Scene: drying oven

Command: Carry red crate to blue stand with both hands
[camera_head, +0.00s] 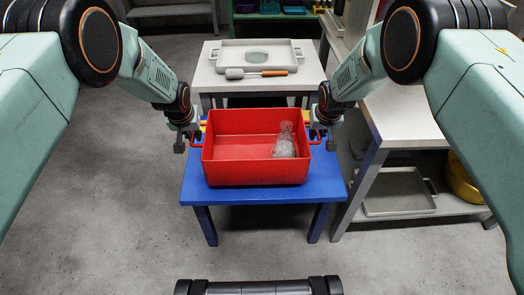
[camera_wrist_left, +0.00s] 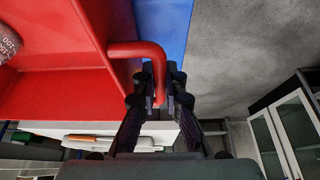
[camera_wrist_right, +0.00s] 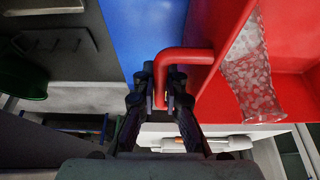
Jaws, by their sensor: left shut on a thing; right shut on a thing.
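The red crate (camera_head: 250,172) is upright over the blue stand (camera_head: 262,197); I cannot tell whether it rests on the top or hangs just above it. A clear bottle-like item (camera_head: 285,142) stands inside at its right; it also shows in the right wrist view (camera_wrist_right: 250,75). My left gripper (camera_head: 190,140) is shut on the crate's left handle (camera_wrist_left: 138,50). My right gripper (camera_head: 320,135) is shut on the right handle (camera_wrist_right: 185,57). The blue top also shows in both wrist views.
Behind is a white table (camera_head: 225,82) with a tray (camera_head: 232,50) and an orange-handled tool (camera_head: 257,72). At right a white bench (camera_head: 405,115) has a lower shelf holding a grey tray (camera_head: 400,192) and a yellow round container (camera_head: 462,180). Floor at the left is clear.

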